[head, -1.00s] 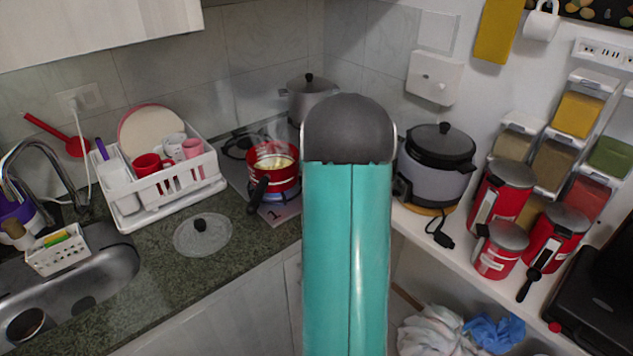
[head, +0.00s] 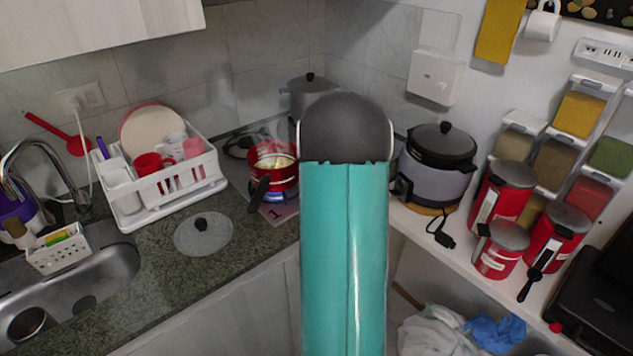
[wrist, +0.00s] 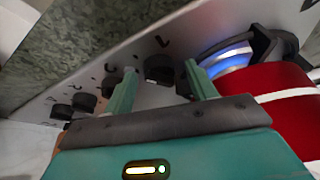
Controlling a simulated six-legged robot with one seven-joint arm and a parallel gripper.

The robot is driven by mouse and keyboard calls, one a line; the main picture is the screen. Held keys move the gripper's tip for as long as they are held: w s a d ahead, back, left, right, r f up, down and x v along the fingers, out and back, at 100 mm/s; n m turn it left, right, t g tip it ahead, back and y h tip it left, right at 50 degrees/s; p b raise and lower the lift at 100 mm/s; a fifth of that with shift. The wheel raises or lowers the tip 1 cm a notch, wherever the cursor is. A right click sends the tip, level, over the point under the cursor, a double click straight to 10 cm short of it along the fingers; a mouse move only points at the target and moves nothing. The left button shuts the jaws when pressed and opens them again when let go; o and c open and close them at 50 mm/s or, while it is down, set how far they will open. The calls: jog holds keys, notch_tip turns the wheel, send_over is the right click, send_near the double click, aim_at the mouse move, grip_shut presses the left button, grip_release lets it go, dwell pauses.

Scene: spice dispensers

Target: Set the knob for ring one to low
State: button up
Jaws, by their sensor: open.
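In the wrist view my gripper (wrist: 160,66) is open, its two green fingers pointing at the stove's control panel (wrist: 128,53). A black knob (wrist: 158,72) shows between the fingertips, next to a printed mark that looks like a 1. I cannot tell whether the fingers touch it. Several other black knobs, one of them here (wrist: 83,102), run along the panel to the left. A lit blue ring (wrist: 232,56) glows beside the red pot (wrist: 285,105). In the head view the red pot (head: 282,182) stands above a printed 1 (head: 276,213). My arm hides the gripper there.
The pot's black handle (head: 259,194) sticks out over the panel. A glass lid (head: 203,234) lies on the counter and a white dish rack (head: 168,189) stands behind it. A black-lidded cooker (head: 437,165) and red canisters (head: 502,192) stand on the right shelf.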

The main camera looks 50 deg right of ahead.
jog(key=v, duration=1.4)
jog(key=shift+s+a+f, duration=0.1)
jog(key=w+a+r+n+t, duration=0.1)
jog(key=a+r, duration=0.2)
jog(key=a, duration=1)
jog(key=w+a+r+n, duration=0.1)
jog(key=a+r+n, duration=0.15)
jog(key=a, duration=1.05)
jog(key=s+a+f+n+y, duration=0.1)
jog(key=s+a, duration=0.4)
jog(key=a, duration=0.4)
jog(key=s+a+f+n+y, duration=0.1)
jog(key=s+a, duration=0.5)
jog(key=a, duration=0.4)
jog(key=shift+a+t, duration=0.3)
jog(key=shift+t, duration=0.1)
jog(key=shift+s+d, duration=0.1)
jog(key=shift+s, duration=0.05)
